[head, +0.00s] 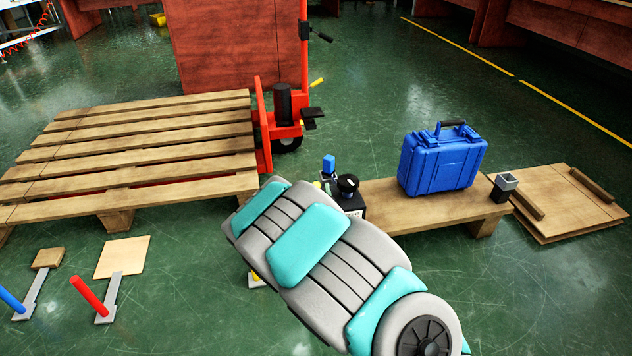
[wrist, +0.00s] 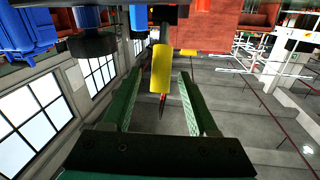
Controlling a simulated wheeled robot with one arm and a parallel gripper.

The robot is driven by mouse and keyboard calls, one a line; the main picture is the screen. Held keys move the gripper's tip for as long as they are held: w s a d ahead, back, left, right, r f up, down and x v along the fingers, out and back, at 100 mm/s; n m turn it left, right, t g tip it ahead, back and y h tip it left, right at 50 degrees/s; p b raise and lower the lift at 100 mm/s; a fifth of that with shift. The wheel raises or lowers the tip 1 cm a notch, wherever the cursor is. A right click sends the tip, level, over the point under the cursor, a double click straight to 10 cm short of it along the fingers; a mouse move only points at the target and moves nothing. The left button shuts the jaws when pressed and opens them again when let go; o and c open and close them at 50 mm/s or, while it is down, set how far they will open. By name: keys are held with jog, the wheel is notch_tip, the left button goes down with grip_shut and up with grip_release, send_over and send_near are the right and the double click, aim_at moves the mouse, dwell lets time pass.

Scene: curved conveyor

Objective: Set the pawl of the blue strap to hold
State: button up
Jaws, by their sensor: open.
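A small black device with a round black knob (head: 348,184) stands at the left end of the low wooden bench. A blue block (head: 329,164) sticks up beside the knob, and a small yellow part (head: 318,184) shows just left of it, partly hidden by my arm. No strap can be made out. In the wrist view my gripper (wrist: 158,77) is open, with a green finger on each side of a yellow piece (wrist: 160,62). Gaps show on both sides, so it is not gripped. The dark round knob (wrist: 92,44) is at upper left. My gripper is hidden in the head view.
A blue case (head: 440,160) and a small grey-black socket (head: 505,184) are on the bench (head: 385,205). A wooden pallet (head: 130,150) and red pallet truck (head: 280,130) are at left. Red and blue handled levers (head: 90,296) stand at lower left. Green floor is open beyond.

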jog(key=shift+w+a, duration=0.15)
jog(key=shift+w, duration=1)
jog(key=shift+w+a, duration=0.1)
jog(key=shift+w, duration=1)
grip_shut()
